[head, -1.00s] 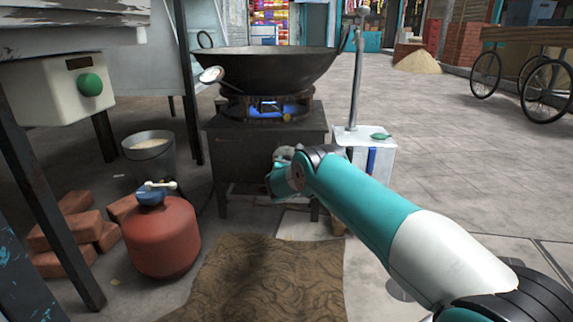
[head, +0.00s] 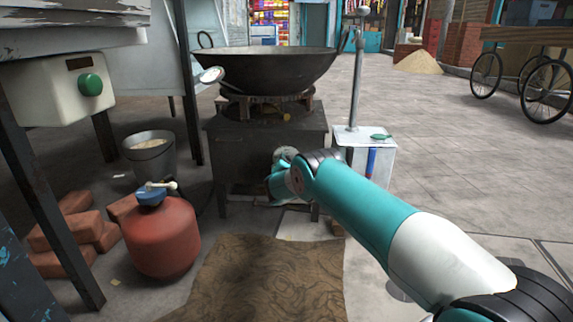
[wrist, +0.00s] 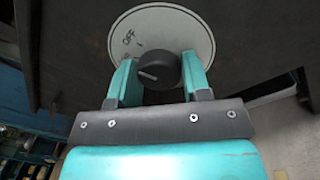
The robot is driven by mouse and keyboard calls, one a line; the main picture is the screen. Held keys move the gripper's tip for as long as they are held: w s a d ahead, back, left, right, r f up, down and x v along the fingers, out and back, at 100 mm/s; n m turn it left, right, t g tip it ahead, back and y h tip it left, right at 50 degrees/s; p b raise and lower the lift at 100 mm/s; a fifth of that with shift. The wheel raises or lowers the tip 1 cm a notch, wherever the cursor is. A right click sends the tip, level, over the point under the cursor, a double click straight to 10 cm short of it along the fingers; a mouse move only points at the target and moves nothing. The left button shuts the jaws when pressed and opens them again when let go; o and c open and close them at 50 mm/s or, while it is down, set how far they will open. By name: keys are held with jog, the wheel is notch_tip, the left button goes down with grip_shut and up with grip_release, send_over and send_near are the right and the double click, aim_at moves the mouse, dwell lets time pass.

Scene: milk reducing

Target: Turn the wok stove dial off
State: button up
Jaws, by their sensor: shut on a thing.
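The wok stove (head: 240,150) is a dark metal stand with a large black wok (head: 270,68) on top. No blue flame shows at the burner (head: 265,108). In the wrist view the black dial (wrist: 158,70) sits on a round pale plate (wrist: 160,22) with an "OFF" mark at its upper left. The dial's light pointer line is at its left side. My gripper (wrist: 158,76) has its two teal fingers shut on the dial, one on each side. In the head view my arm hides the dial and the fingers.
A red gas cylinder (head: 162,238) stands left of the stove, with a grey bucket (head: 150,155) and bricks (head: 75,225) near it. A white box (head: 375,155) with a metal post stands to the right. A brown mat (head: 265,285) lies in front.

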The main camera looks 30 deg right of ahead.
jog(key=shift+f+m, duration=0.1)
jog(key=shift+m, duration=1.2)
jog(key=o, duration=0.9)
jog(key=shift+o, duration=0.2)
jog(key=p+v, duration=1)
jog(key=v, duration=0.7)
jog(key=shift+a, duration=0.25)
jog(key=shift+s, duration=0.1)
